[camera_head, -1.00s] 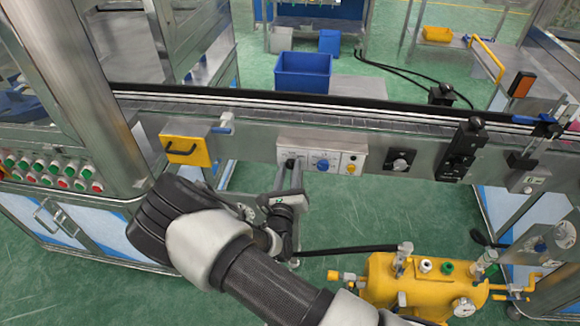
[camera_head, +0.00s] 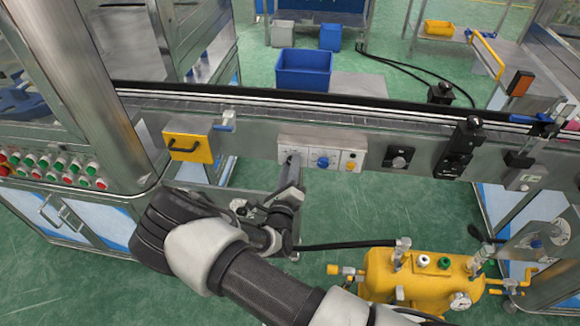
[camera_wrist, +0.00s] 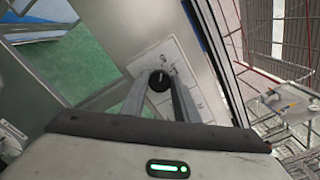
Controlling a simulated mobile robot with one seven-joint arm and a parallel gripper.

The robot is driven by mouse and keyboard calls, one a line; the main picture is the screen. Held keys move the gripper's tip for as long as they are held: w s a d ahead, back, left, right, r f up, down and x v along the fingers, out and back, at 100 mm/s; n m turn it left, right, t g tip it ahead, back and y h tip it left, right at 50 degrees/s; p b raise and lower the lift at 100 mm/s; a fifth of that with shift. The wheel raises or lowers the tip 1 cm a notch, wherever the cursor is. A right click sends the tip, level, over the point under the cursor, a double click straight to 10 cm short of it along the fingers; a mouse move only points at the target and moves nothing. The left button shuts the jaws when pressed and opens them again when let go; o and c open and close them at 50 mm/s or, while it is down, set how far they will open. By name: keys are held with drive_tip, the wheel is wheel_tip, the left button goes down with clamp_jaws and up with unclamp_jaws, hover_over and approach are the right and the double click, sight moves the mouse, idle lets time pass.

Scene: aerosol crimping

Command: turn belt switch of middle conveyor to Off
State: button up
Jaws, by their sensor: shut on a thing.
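A pale control panel (camera_head: 303,143) is on the front side of the conveyor (camera_head: 258,123). It carries a black knob at its left end, a blue knob (camera_head: 322,162) in the middle and a yellow knob (camera_head: 352,166) at the right. My gripper (camera_head: 293,161) reaches up to the left end of the panel and is shut on the black knob, which it mostly hides in the head view. In the wrist view the round black knob (camera_wrist: 159,80) sits between the two fingertips. Its exact setting and labels are too small to read.
A yellow box with a handle (camera_head: 188,148) is left of the panel. A separate black rotary switch (camera_head: 398,157) and a black bracket (camera_head: 460,150) are to the right. A yellow tank (camera_head: 415,278) stands below right. A blue bin (camera_head: 303,70) stands behind the conveyor.

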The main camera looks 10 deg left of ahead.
drive_tip(key=o, duration=1.1)
drive_tip(key=shift+c, duration=0.2)
drive_tip(key=s+d, duration=0.1)
drive_tip(key=s, duration=1.6)
drive_tip(key=shift+s, duration=0.2)
